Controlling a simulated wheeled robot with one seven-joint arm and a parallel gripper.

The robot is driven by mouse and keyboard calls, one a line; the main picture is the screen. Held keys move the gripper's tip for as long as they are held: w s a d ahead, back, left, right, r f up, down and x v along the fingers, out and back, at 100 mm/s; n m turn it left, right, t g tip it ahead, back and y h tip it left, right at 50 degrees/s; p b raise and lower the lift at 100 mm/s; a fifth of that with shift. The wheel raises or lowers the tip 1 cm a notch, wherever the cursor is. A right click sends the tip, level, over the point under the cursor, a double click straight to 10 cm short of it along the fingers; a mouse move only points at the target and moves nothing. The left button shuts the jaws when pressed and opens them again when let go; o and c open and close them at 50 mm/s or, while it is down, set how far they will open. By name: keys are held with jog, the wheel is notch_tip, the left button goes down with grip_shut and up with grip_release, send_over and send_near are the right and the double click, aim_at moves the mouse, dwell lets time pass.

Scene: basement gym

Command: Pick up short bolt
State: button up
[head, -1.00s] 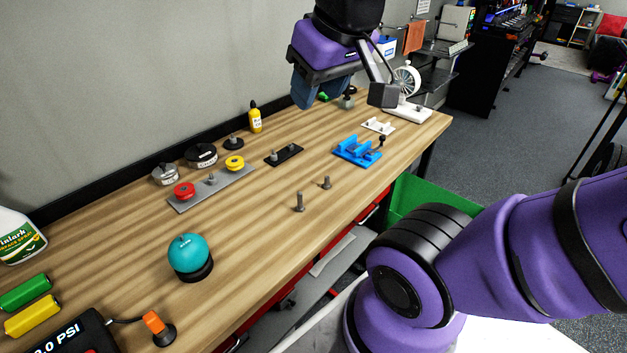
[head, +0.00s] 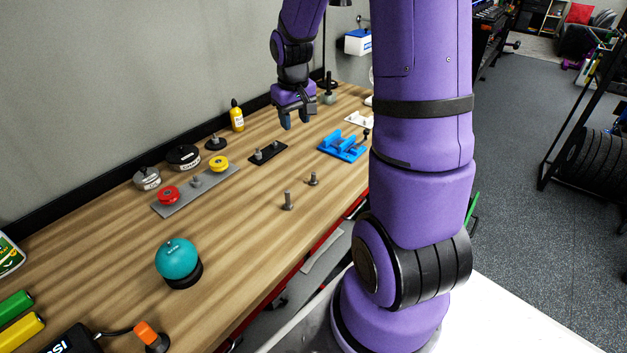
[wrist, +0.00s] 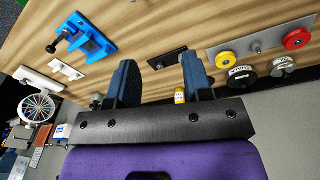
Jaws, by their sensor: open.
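Two grey bolts stand upright on the wooden workbench (head: 235,262). The shorter bolt (head: 313,179) is behind and to the right of the taller bolt (head: 287,201). My gripper (head: 295,122) is open and empty over the back of the bench, beyond both bolts and near the black plate with small bolts (head: 268,153). Its two fingers point down, apart from the bolts. The wrist view shows the spread fingers (wrist: 158,72) with nothing between them gripped. The two standing bolts do not show in the wrist view.
A blue vise (head: 343,146) stands right of the gripper. A grey plate (head: 210,190) carries red and yellow knobs. A teal ball (head: 178,258) on a black base is at front left. A yellow bottle (head: 237,118) stands by the wall. Bench around the bolts is clear.

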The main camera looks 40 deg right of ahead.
jog(key=d+f+g+y, duration=0.1)
jog(key=d+f, duration=0.5)
jog(key=f, duration=0.5)
send_over(314, 173)
jog(key=shift+m, duration=0.4)
jog(key=f, duration=0.5)
jog(key=shift+w+a+f, duration=0.2)
jog(key=shift+w+a, duration=0.05)
jog(key=shift+w, duration=0.05)
jog(key=shift+s+d+f, duration=0.1)
jog(key=shift+s+f, duration=0.05)
jog(key=shift+f, duration=1.5)
jog(key=shift+s+d+f, duration=0.1)
jog(key=shift+f, duration=1.5)
grip_shut()
